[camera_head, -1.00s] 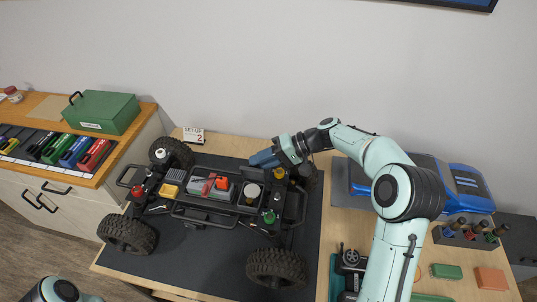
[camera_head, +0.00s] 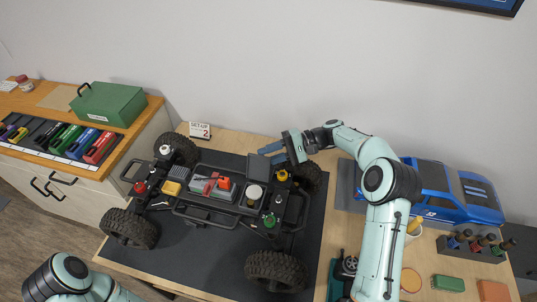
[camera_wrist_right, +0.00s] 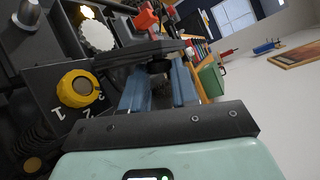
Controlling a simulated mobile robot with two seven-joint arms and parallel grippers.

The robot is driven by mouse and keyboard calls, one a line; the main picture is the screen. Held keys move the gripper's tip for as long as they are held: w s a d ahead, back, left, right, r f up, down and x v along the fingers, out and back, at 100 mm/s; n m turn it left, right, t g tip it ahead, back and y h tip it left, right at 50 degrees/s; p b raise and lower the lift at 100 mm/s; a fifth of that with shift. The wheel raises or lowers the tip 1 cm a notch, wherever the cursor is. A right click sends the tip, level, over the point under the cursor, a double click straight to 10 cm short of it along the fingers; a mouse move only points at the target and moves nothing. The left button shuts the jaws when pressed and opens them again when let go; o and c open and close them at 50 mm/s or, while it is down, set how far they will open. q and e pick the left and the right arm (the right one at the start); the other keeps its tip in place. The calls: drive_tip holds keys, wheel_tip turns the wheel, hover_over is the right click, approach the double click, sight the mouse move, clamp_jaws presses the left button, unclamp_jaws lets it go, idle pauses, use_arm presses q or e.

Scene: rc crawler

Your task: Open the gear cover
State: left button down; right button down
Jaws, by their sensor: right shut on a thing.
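The crawler chassis (camera_head: 215,205) stands on a dark mat. My right gripper (camera_head: 269,153) is at its back right corner in the head view. In the right wrist view its two blue fingers (camera_wrist_right: 160,80) are shut on a small dark part (camera_wrist_right: 160,65) below a dark flat plate (camera_wrist_right: 150,50). I cannot tell whether this part belongs to the gear cover. A yellow dial (camera_wrist_right: 80,88) marked 1 and 2 is left of the fingers, and a pale round part (camera_wrist_right: 97,34) is beyond it. The gear cover is not clearly distinguishable. My left gripper is out of view.
A set-up card (camera_head: 200,131) reading 2 stands behind the chassis. A blue car body (camera_head: 450,192) and a bottle rack (camera_head: 475,244) are at the right. A side cabinet holds a green box (camera_head: 107,106). The wall is close behind the table.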

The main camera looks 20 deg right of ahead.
idle(0.4)
drive_tip(key=c, duration=0.9)
unclamp_jaws()
drive_tip(key=shift+d, duration=0.1)
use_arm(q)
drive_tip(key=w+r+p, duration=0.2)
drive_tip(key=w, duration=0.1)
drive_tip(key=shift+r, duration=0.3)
use_arm(e)
drive_tip(key=v, duration=1.3)
drive_tip(key=shift+r, duration=0.1)
